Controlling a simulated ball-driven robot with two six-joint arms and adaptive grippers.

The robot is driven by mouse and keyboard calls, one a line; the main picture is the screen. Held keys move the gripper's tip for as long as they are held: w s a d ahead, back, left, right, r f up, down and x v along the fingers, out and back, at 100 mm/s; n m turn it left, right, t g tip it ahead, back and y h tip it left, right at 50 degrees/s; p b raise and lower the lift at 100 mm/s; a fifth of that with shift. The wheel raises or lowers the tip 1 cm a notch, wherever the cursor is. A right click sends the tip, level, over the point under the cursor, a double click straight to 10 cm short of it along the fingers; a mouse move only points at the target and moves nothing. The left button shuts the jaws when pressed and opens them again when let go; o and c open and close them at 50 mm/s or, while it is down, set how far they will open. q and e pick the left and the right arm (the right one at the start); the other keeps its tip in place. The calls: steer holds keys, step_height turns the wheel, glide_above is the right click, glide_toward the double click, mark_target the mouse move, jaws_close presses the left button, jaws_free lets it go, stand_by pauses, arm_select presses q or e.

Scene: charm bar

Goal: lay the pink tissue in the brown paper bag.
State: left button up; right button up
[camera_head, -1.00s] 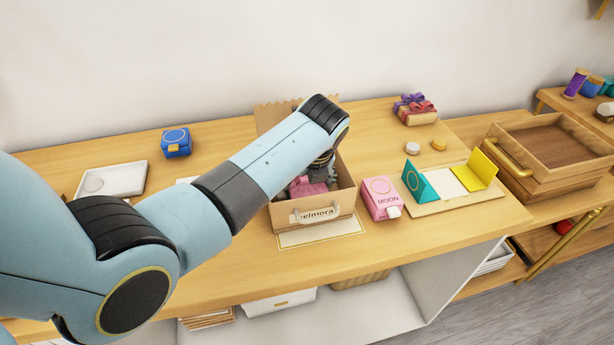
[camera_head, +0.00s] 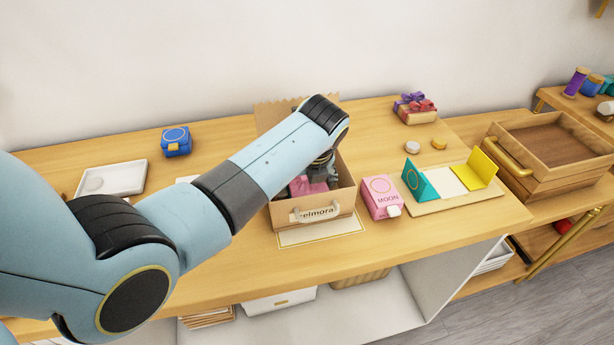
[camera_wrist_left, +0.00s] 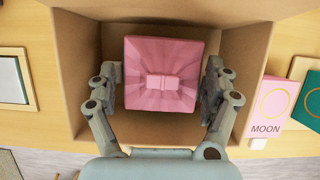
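The brown paper bag (camera_head: 343,202) stands open on the wooden counter, with a light handle and a name label on its front. The pink tissue (camera_wrist_left: 150,92) is inside the bag, seen from above in the left wrist view as a pleated square with a small raised middle. In the head view the tissue (camera_head: 308,187) shows partly, behind the front wall. My left gripper (camera_wrist_left: 161,95) points down into the bag, its two fingers wide apart on either side of the tissue. Whether the right finger touches it is unclear. My right gripper is out of view.
A pink MOON box (camera_head: 381,198) stands just right of the bag. Beyond it are a teal and yellow folded card stand (camera_head: 455,206) and a wooden crate (camera_head: 550,178). A white tray (camera_head: 125,178) and a blue box (camera_head: 176,142) are left.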

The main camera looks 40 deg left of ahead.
arm_select(q)
steer(key=shift+r, duration=0.15)
steer(key=shift+r, duration=2.2)
steer(key=o, duration=0.3)
steer(key=shift+o, duration=0.2)
steer(key=shift+w+r, duration=0.1)
step_height(320, 180, up, 7)
steer(key=shift+f, duration=0.2)
stand_by(0.4)
